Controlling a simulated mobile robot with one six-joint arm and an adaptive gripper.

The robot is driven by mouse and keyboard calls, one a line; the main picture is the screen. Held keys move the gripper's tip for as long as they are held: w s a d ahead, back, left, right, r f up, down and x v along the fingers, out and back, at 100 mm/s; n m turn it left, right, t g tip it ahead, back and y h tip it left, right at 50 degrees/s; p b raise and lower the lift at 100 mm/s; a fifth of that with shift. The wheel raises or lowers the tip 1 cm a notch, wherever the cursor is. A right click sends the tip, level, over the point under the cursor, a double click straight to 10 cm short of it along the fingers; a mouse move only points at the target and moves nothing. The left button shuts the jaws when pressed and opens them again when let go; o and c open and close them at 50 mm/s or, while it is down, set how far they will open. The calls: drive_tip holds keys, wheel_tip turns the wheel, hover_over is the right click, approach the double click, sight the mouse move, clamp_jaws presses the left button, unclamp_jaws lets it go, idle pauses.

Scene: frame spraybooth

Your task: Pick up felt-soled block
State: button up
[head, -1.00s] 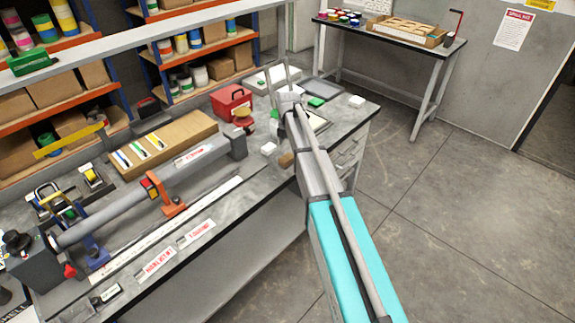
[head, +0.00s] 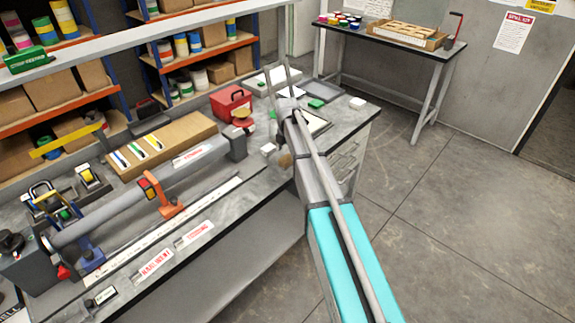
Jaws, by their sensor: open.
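My gripper (head: 279,72) is open and empty, with its two thin grey fingers pointing up in the picture over the far part of the workbench (head: 262,180). I cannot tell for sure which piece is the felt-soled block. A small brown block (head: 286,159) lies at the bench edge just left of my arm, partly hidden by it. A small white block (head: 268,149) lies left of it. A green block (head: 316,103) and another white block (head: 357,103) lie right of my gripper. My gripper appears apart from all of these.
A long grey tube fixture (head: 135,205) and a cardboard tray (head: 160,145) fill the bench's left part. Shelves (head: 205,48) stand behind. A second table (head: 400,45) is at the back; the floor on the right is clear.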

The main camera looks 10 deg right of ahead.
sight(287, 158)
drive_tip(key=shift+a+f+b, duration=0.1)
drive_tip(key=shift+f+b, duration=1.25)
drive_tip(key=shift+f, duration=0.25)
drive_tip(key=c, duration=1.2)
drive_tip(key=shift+r, duration=0.15)
drive_tip(key=shift+c, duration=0.2)
wheel_tip(287, 158, up, 3)
drive_tip(key=p, duration=0.3)
drive_tip(key=s+a+r+p, duration=0.2)
drive_tip(key=s+r+p, duration=0.7)
drive_tip(key=s, duration=0.4)
drive_tip(key=shift+s+r+p, duration=0.35)
drive_tip(key=shift+s+p, duration=0.05)
drive_tip(key=shift+p, duration=0.15)
